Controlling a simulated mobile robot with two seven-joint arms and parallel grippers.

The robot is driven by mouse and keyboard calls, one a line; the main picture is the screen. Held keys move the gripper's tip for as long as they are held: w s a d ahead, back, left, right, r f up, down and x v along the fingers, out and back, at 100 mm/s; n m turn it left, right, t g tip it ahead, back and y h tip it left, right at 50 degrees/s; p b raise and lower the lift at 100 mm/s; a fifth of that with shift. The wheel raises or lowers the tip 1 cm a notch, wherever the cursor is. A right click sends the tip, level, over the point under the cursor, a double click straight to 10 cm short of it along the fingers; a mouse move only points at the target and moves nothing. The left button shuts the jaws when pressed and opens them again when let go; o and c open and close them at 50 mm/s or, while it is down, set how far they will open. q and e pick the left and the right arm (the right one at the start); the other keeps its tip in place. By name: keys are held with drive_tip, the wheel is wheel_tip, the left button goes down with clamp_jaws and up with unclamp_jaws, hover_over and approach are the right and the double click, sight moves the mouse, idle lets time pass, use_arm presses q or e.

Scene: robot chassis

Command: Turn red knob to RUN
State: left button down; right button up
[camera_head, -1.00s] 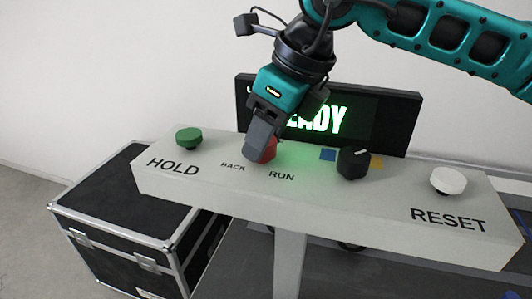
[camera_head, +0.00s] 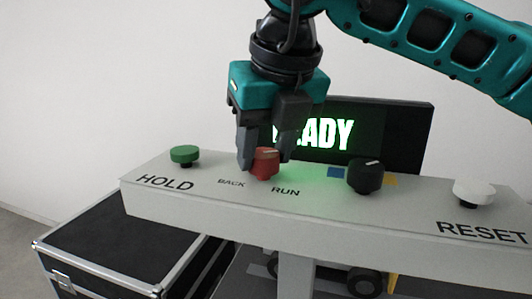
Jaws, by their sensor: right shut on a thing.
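The red knob (camera_head: 264,165) sits on the pale control panel (camera_head: 210,205), between the printed words BACK (camera_head: 231,184) and RUN (camera_head: 285,192). A light pointer line shows on the knob's top. My right gripper (camera_head: 264,163) comes down from above and is shut on the red knob, one dark finger on its left side and one on its right, partly behind it. My left gripper is not in view.
A green HOLD knob (camera_head: 185,155) is at left, a black knob (camera_head: 366,175) right of the red one, and a white RESET knob (camera_head: 474,192) far right. A display (camera_head: 390,135) behind reads partly hidden READY. A black case (camera_head: 120,250) stands at lower left.

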idle(0.4)
drive_tip(key=o, duration=1)
drive_tip(key=shift+o, duration=0.2)
drive_tip(key=shift+r, duration=0.1)
drive_tip(key=p+v, duration=0.2)
drive_tip(key=v, duration=1)
drive_tip(key=shift+s+r, duration=0.15)
drive_tip(key=shift+r, duration=0.2)
